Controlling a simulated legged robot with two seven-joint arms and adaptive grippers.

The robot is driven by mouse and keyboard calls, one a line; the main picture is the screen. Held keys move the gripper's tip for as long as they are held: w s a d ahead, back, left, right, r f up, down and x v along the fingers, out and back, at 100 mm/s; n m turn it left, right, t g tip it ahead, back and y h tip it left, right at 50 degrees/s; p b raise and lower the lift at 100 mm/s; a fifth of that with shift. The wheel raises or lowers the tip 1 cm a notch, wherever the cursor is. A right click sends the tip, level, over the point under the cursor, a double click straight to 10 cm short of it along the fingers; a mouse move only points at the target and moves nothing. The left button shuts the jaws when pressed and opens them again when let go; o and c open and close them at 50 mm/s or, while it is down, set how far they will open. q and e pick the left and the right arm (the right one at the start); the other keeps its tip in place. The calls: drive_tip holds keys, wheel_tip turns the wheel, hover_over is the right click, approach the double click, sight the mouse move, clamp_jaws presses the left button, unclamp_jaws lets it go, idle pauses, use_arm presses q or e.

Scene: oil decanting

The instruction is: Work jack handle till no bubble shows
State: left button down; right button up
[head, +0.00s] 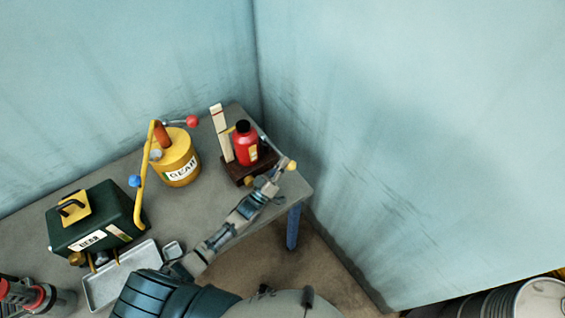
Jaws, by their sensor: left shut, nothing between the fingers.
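A red bottle-shaped jack body (245,145) with a black top stands upright on a dark brown base (234,174) near the right end of the bench. A thin grey handle (272,147) slopes down to the right from it and ends in a yellow knob (291,165). My left gripper (271,174) is shut and empty, at the front right of the base, just left of and below the knob. I cannot tell whether it touches the handle. No bubble can be made out. My right gripper is out of view.
A yellow gear-oil can (177,160) with a red-knobbed lever (191,121) stands left of the jack. A dark green box (95,217) and a shallow metal tray (108,289) are further left. Walls close in behind and right.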

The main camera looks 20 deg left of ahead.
use_arm(q)
drive_tip(key=f+b, duration=0.2)
drive_tip(key=f+m+b, duration=0.1)
drive_tip(key=f, duration=0.1)
drive_tip(key=shift+s+d+h, duration=0.2)
drive_tip(key=shift+s+h, duration=0.1)
drive_tip(key=shift+h, duration=0.1)
drive_tip(key=shift+s+f, duration=0.1)
drive_tip(key=s+a, duration=0.5)
drive_tip(key=s, duration=0.6)
drive_tip(key=shift+s+a, duration=0.3)
drive_tip(key=shift+a, duration=0.1)
